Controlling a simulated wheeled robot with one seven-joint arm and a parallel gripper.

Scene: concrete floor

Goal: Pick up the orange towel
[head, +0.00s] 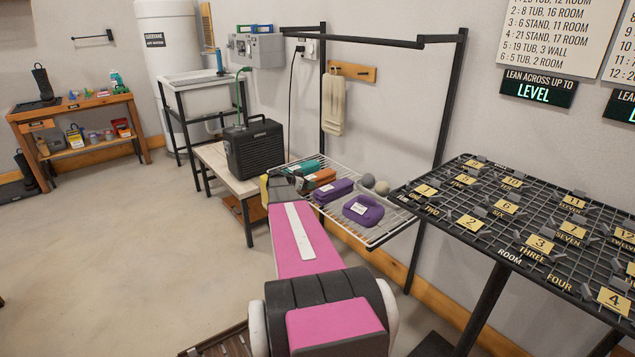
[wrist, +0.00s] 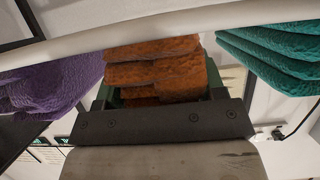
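The orange towel (head: 318,179) is a folded stack on the wire shelf, between a teal towel and a purple one. It also shows in the centre of the wrist view (wrist: 155,68), with its folded layers towards me. My gripper (head: 300,184) is at the front left of the shelf, right at the towel. In the wrist view its fingers (wrist: 158,85) stand wide apart at either side of the towel, with a narrow gap at the right finger. The left finger is close to the towel; contact there is unclear. The fingertips are partly hidden.
The teal towel (head: 303,167) and purple towels (head: 332,191) (head: 362,210) lie close by on the wire shelf (head: 384,236). A pale rail (wrist: 60,49) crosses the wrist view. A black case (head: 254,150) stands left; a numbered grid table (head: 480,232) stands right.

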